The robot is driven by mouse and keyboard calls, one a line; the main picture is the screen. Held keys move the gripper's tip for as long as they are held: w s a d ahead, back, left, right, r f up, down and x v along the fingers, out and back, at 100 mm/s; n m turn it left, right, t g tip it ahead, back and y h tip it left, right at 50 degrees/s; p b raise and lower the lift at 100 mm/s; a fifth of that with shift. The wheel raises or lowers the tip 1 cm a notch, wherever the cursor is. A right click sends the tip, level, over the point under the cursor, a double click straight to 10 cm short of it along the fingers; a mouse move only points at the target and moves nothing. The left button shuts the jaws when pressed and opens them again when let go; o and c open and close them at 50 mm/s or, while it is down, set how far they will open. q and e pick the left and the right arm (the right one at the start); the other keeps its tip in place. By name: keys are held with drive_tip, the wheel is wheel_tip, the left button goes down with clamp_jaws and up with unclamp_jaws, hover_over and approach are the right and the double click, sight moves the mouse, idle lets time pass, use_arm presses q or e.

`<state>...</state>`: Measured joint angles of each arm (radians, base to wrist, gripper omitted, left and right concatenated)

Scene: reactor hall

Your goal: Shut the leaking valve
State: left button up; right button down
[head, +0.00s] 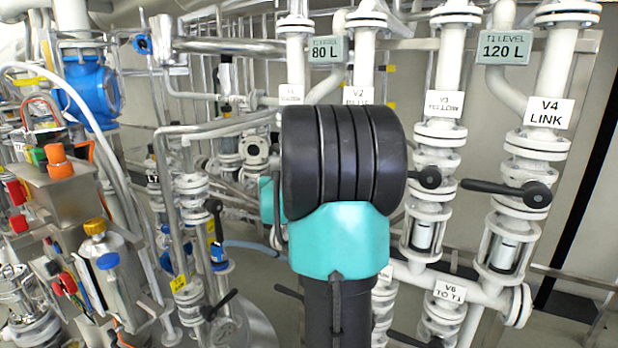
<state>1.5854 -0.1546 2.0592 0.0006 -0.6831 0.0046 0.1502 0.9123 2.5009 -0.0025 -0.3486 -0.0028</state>
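Several white pipe valves stand in front of me with black lever handles. The V4 LINK valve (523,180) is at the right, with its black lever (495,187) lying roughly sideways. The V3 valve (438,160) is left of it; its lever (428,178) is partly hidden. The V2 label (358,95) shows above my arm, but that valve's body is hidden. The V6 TO T1 valve (447,295) is low at the right. I see no clear drip or spray, so I cannot tell which valve leaks. Neither gripper is in view.
A black and teal link of my own arm blocks the middle. Level displays read 80 L (327,50) and 120 L (503,46). At the left are a metal box with an orange cap (58,160), a blue fitting (92,92) and crowded pipework. A black lever (218,305) sits low left.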

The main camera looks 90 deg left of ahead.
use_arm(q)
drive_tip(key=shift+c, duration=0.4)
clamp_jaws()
